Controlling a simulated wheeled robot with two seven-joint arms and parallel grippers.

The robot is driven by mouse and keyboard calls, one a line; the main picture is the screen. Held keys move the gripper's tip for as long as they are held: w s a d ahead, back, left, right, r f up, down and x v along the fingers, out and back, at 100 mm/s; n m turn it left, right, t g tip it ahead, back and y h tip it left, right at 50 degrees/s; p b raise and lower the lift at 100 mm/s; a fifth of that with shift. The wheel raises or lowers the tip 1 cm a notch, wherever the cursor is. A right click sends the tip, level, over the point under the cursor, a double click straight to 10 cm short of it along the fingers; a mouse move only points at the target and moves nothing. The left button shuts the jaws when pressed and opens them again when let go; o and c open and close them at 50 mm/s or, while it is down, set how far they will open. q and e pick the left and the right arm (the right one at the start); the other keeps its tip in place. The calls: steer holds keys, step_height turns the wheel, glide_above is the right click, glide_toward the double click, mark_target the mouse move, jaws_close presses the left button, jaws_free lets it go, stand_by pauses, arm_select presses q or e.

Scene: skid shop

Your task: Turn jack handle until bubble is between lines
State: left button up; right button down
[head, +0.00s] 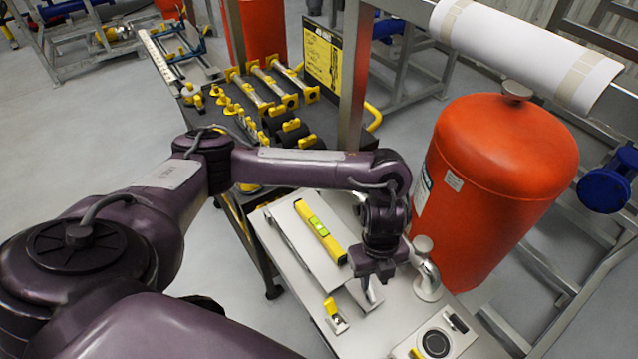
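A yellow spirit level (319,230) with a bright green vial lies on a pale flat plate (296,232) on the light bench. The bubble and its lines are too small to read. My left gripper (376,280) points down just right of the level's near end, above a small silver angled part (362,297). Whether its fingers touch or hold anything is unclear. I cannot make out a jack handle for certain; the gripper may hide it. A small yellow-and-silver piece (335,314) sits on the bench nearer me. My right gripper is out of view.
A large orange tank (490,190) stands close right of the bench, with a silver pipe elbow (428,270) beside my gripper. A box with a round black dial (436,343) sits at the near right. A dark cart (320,135) holds several yellow-ended parts behind.

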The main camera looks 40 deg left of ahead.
arm_select(q)
steer(key=shift+r+p, duration=0.15)
steer(key=shift+p, duration=0.3)
steer(key=n+p, duration=0.2)
steer(key=shift+r+n+p, duration=0.3)
steer(key=shift+n+p, duration=0.05)
steer(key=shift+n, duration=0.05)
steer(key=shift+n+t+p, duration=0.3)
steer(key=shift+n+p, duration=0.15)
steer(key=shift+n, duration=0.05)
steer(key=shift+f, duration=0.1)
